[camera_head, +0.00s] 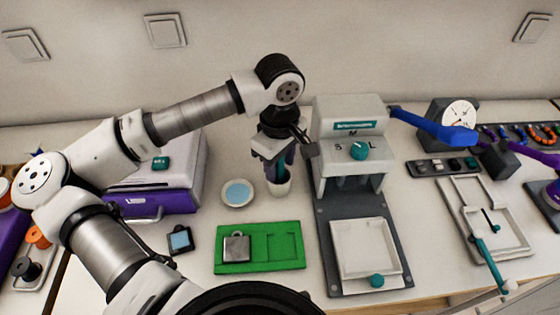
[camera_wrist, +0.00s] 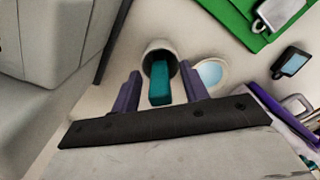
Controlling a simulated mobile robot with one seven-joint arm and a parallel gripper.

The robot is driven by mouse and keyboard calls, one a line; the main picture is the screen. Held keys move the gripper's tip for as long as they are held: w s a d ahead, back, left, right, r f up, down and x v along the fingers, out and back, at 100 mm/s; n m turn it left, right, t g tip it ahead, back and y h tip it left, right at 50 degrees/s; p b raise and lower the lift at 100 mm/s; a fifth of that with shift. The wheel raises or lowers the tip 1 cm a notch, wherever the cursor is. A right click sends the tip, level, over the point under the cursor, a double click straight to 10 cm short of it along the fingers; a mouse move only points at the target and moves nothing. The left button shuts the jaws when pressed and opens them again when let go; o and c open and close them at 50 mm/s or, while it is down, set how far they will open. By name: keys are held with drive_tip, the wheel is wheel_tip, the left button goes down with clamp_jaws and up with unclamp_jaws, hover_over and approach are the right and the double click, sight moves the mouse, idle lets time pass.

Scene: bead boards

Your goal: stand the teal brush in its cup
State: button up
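The teal brush (camera_wrist: 160,84) has its lower end inside the white cup (camera_wrist: 153,47) in the wrist view, with its handle pointing towards my wrist. In the head view the brush (camera_head: 280,172) stands about upright in the cup (camera_head: 280,188), partly hidden by my fingers. My gripper (camera_wrist: 160,72) is open, with its two purple fingers on either side of the brush handle and a visible gap on each side. In the head view my gripper (camera_head: 277,163) is just above the cup, pointing down.
A round dish with blue content (camera_head: 238,194) is close left of the cup. A grey press-like machine (camera_head: 350,140) stands close on the right. A green board (camera_head: 262,265) with a metal piece lies in front. A purple-and-white box (camera_head: 165,195) is at left.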

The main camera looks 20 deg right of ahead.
wheel_tip(320, 180, up, 14)
drive_tip(key=b, duration=0.2)
idle(0.4)
drive_tip(key=shift+f, duration=0.15)
idle(0.4)
